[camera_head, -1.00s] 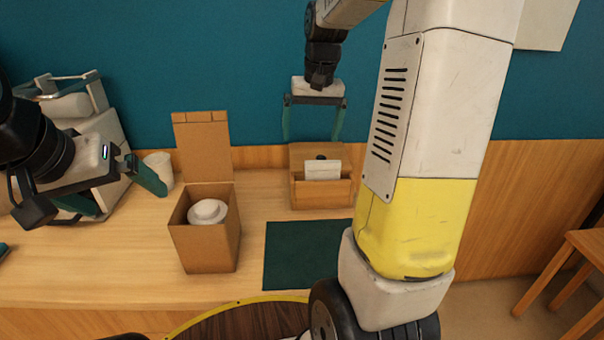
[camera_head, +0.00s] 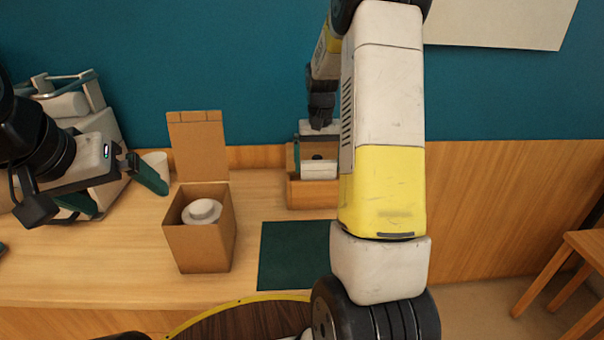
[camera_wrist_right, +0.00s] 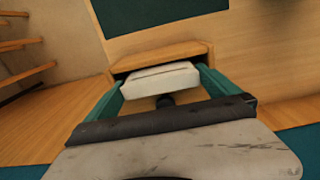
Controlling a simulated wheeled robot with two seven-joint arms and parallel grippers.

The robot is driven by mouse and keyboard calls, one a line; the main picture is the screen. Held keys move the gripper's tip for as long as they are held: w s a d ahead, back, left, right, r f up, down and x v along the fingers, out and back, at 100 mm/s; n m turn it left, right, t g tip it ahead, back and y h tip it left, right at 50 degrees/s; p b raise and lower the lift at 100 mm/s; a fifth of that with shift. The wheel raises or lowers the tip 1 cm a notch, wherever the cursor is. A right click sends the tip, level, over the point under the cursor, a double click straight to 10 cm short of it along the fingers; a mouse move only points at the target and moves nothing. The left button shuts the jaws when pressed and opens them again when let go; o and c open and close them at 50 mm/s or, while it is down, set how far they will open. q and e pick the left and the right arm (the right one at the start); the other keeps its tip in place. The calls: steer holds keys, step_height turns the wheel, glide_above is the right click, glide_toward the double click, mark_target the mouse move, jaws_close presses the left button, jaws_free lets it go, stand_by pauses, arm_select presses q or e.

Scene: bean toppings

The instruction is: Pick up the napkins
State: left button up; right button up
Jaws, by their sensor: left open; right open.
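The white napkins (camera_head: 319,170) stand in a wooden holder (camera_head: 312,195) at the back of the counter. They also show in the right wrist view (camera_wrist_right: 160,79), inside the holder (camera_wrist_right: 190,51). My right gripper (camera_head: 318,158) is open and reaches down over the holder, with one green finger on each side of the napkins. Whether the fingers touch them cannot be told. My right arm hides the holder's right end in the head view. My left gripper (camera_head: 115,190) is open and empty at the left, above the counter.
An open cardboard box (camera_head: 203,247) with a white lidded item (camera_head: 202,211) inside stands left of a dark green mat (camera_head: 285,262). A white cup (camera_head: 156,166) and a machine (camera_head: 95,120) are at the back left. The wall is close behind the holder.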

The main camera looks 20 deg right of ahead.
step_height(320, 180, down, 4)
steer(key=shift+f, duration=0.25)
steer(key=shift+c, duration=0.4)
steer(key=c, duration=0.9)
steer(key=shift+o, duration=0.2)
steer(key=shift+r, duration=0.1)
step_height(320, 180, up, 31)
glide_above(318, 175)
steer(key=shift+w+d, duration=0.25)
steer(key=shift+w, duration=0.2)
